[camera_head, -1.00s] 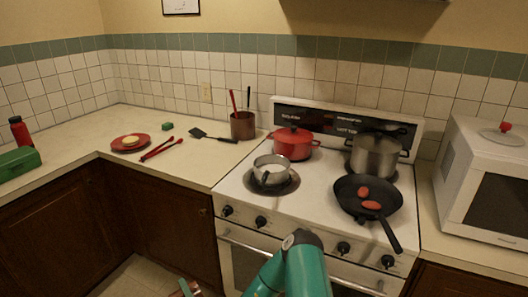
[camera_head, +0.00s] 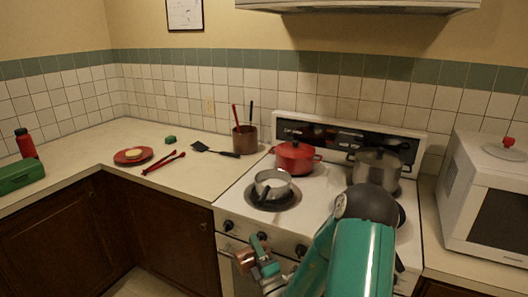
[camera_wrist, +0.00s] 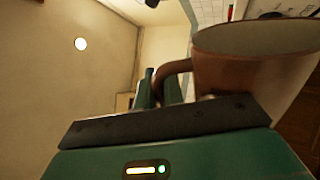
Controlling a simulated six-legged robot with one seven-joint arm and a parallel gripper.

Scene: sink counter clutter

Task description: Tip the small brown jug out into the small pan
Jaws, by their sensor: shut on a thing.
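The small brown jug (camera_wrist: 245,75) is large in the wrist view, with its rim and handle showing. My gripper (camera_wrist: 165,88) is shut on its handle. In the head view the jug (camera_head: 245,259) and my gripper (camera_head: 262,262) are in front of the oven door, below the stove top level. I cannot see what is inside the jug. The small pan (camera_head: 273,184) is a grey metal saucepan on the front left burner. It stands beyond the jug, apart from it.
A red pot (camera_head: 295,158) and a large steel pot (camera_head: 376,171) stand at the back of the stove. My arm mostly hides the black frying pan (camera_head: 401,215) at front right. A utensil crock (camera_head: 244,139) and spatula (camera_head: 216,150) lie left of the stove. A range hood (camera_head: 355,5) hangs above.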

